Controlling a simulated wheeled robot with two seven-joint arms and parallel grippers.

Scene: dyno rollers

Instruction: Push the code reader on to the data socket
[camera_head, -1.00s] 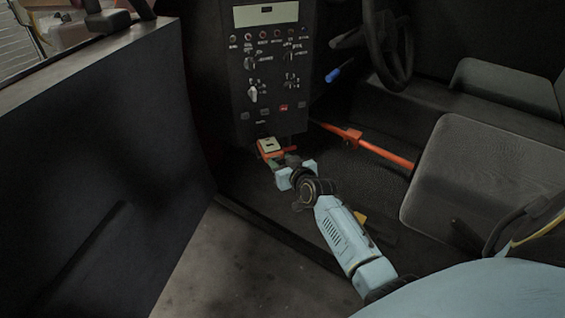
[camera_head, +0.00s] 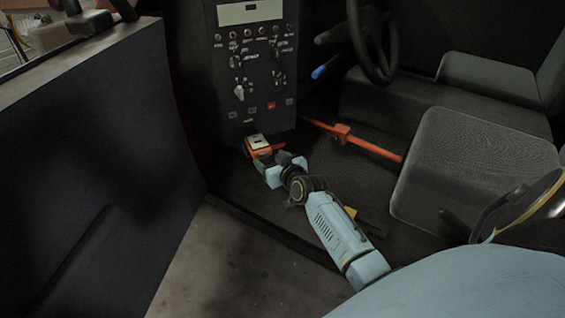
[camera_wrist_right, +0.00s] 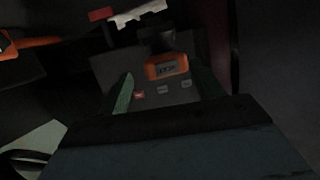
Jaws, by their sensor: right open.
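The code reader (camera_head: 257,143) is an orange block with a cream top, low at the foot of the black control panel (camera_head: 236,70). In the right wrist view the orange reader (camera_wrist_right: 167,66) has a dark display and lies between and beyond the green fingertips. A dark part stands directly behind it. My right gripper (camera_head: 270,158) is at the near side of the reader; its fingers (camera_wrist_right: 160,75) are spread apart. I cannot tell whether they touch it. The data socket cannot be made out. My left gripper is out of view.
An orange bar (camera_head: 370,147) runs across the floor right of the panel. A blue-tipped lever (camera_head: 320,72), a steering wheel (camera_head: 372,45) and a dark seat (camera_head: 470,170) are to the right. A large dark door panel (camera_head: 90,160) fills the left.

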